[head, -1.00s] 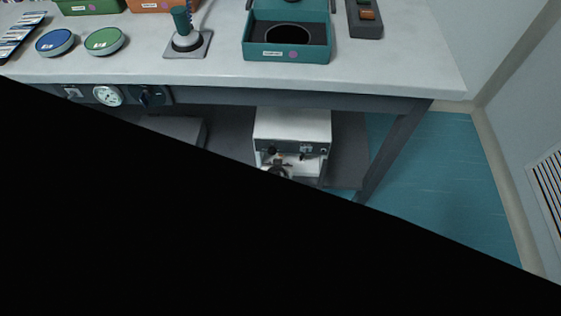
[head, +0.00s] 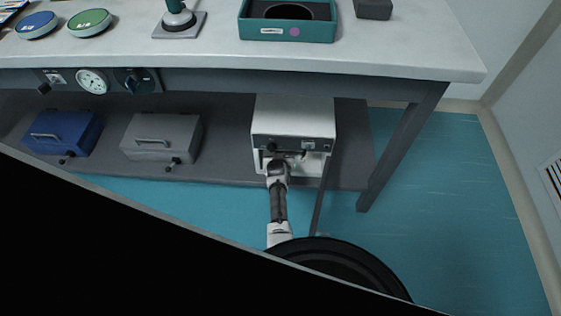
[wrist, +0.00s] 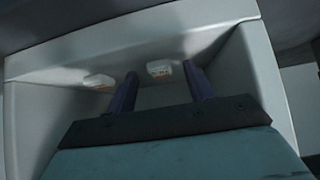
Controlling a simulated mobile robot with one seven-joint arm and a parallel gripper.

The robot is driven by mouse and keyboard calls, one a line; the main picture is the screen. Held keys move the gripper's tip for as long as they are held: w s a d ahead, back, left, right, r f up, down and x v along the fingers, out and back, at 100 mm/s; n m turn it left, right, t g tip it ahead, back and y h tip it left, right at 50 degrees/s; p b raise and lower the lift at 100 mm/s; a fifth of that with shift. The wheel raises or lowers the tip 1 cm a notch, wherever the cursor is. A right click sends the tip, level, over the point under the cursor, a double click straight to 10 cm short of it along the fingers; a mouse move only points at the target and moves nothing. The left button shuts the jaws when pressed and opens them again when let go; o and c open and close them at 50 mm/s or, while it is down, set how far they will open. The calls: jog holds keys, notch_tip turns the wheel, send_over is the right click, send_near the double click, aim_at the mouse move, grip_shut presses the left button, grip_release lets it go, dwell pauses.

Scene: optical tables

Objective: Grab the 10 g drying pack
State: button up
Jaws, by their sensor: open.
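Two small whitish packs lie inside a pale, open-fronted compartment in the wrist view. One pack (wrist: 158,68) is at the middle and the other pack (wrist: 98,80) is to its left. Their labels are too small to read, so I cannot tell which is 10 g. My gripper (wrist: 160,74) is open, its two dark fingers reaching into the compartment. The middle pack shows between the fingertips; I see no contact. The left pack is outside the left finger. In the head view my arm reaches the front of a white cabinet (head: 292,115); the fingertips are hidden there.
The cabinet stands on a grey lower shelf (head: 225,165) under the table (head: 400,60). A grey box (head: 160,137) and a blue box (head: 62,132) stand to its left. A table leg (head: 400,150) is at right, with clear blue floor beyond.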

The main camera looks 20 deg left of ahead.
jog(key=shift+w+f, duration=0.1)
jog(key=shift+w, duration=0.05)
jog(key=c, duration=1)
jog(key=shift+c, duration=0.2)
